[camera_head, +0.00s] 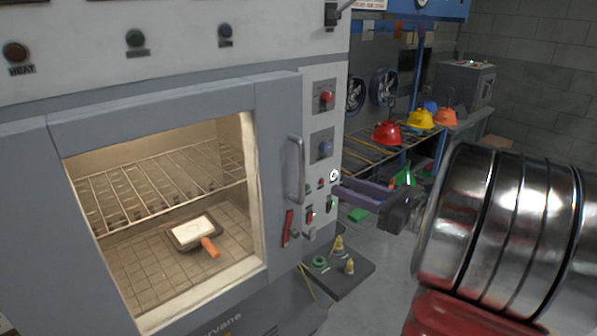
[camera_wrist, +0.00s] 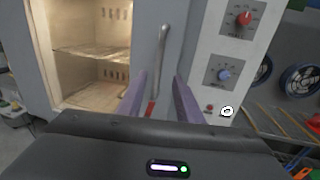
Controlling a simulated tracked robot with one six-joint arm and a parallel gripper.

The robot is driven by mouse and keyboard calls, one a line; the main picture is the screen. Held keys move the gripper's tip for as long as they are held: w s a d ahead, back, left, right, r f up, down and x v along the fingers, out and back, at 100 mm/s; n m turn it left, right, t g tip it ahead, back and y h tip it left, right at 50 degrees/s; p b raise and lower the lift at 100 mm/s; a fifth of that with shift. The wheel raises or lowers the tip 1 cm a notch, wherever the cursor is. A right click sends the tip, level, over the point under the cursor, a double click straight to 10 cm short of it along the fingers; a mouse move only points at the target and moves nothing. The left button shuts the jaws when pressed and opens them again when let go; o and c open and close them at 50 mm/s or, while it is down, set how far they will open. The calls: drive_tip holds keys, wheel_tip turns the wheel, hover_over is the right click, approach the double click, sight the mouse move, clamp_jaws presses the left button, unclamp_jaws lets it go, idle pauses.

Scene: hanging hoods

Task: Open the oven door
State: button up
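The oven door (camera_head: 277,130) is grey with a large window onto the lit inside. It looks shut, its right edge meeting the control panel. Its vertical silver handle (camera_head: 295,170) is on the right side of the door. My gripper (camera_head: 341,188) has purple fingers, parted and empty, to the right of the handle in the head view, pointing toward the oven. In the wrist view, the handle (camera_wrist: 163,48) appears beyond and between the fingertips of my gripper (camera_wrist: 158,84). A gap seems to remain between the fingertips and the handle.
The control panel (camera_head: 322,130) beside the door carries knobs, and a red lever (camera_head: 287,228) is below the handle. A tray with an orange-handled item (camera_head: 195,231) sits inside the oven. A low dark platform (camera_head: 345,278) with small yellow items stands below. Colored hoods (camera_head: 420,118) hang behind.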

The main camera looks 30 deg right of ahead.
hover_over(301, 198)
drive_tip(key=shift+w+d, duration=0.3)
drive_tip(key=shift+w, duration=0.05)
idle(0.7)
drive_tip(key=shift+c, duration=0.3)
clamp_jaws()
idle(0.3)
